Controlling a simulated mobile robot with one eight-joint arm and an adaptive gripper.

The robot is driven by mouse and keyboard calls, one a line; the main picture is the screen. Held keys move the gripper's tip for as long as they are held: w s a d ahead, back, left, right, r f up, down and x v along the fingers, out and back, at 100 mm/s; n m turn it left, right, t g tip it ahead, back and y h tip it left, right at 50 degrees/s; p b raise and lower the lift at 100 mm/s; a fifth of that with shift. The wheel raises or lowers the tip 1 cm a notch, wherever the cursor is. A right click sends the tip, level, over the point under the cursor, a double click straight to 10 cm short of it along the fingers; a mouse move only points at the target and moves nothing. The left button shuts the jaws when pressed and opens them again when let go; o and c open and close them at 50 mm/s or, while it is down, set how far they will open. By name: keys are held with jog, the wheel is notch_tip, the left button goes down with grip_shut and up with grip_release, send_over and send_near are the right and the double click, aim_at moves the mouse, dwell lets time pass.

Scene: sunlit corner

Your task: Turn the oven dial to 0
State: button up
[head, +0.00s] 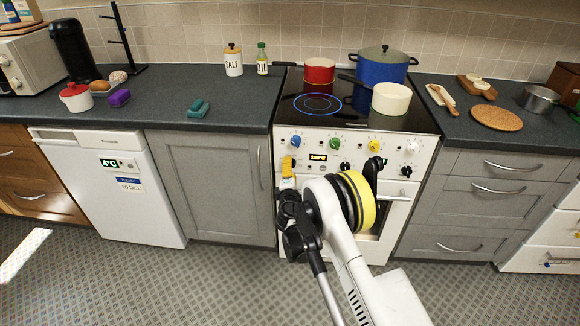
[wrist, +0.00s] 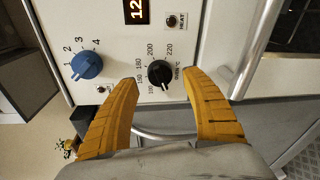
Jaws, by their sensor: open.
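The white stove (head: 290,135) stands in the middle of the head view. In the wrist view the black oven dial (wrist: 160,72) sits on its white panel, with a scale up to 220 and °C print beside it. Its exact setting is hard to read. My gripper (wrist: 163,80) is open, with one yellow-orange finger on each side of the dial in the picture. The fingers look apart from the dial; contact cannot be told. In the head view my gripper (head: 287,163) is at the panel's left end and appears to hide this dial.
An orange-digit display (head: 318,157) is lit. A red pot (head: 319,71), blue pot (head: 383,72) and cream pan (head: 391,99) stand on the hob. An oven handle (wrist: 258,50) sticks out nearby.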

jog(key=s, duration=0.5)
jog(key=shift+d+r, duration=0.15)
jog(key=shift+r, duration=0.15)
jog(key=shift+w, duration=0.1)
jog(key=d+r+m+g+h, duration=0.1)
jog(key=d+r+m, duration=0.2)
jog(key=d+r, duration=0.3)
jog(key=d+r+m+g+h, duration=0.1)
jog(key=d+r+m+h, duration=0.2)
jog(key=r, duration=0.6)
jog(key=s+d+r+m+g, duration=0.3)
jog(key=s+d+r+m, duration=0.3)
jog(key=s+d+r, duration=0.45)
jog(key=s+d+r+m+g+y, duration=0.1)
jog(key=s+d+m, duration=0.15)
jog(key=s, duration=0.55)
jog(key=s+d+r+m+g, duration=0.1)
jog(key=s+d+m+g, duration=0.15)
jog(key=s, duration=0.55)
jog(key=s+f+m+y, duration=0.1)
jog(key=s+f+m, duration=0.1)
jog(key=s, duration=0.6)
jog(key=s+f+m+g+y, duration=0.1)
jog(key=s+f, duration=0.1)
jog(key=s, duration=0.7)
jog(key=shift+s+a+m, duration=0.15)
jog(key=shift+a+m, duration=0.15)
jog(key=shift+m, duration=0.1)
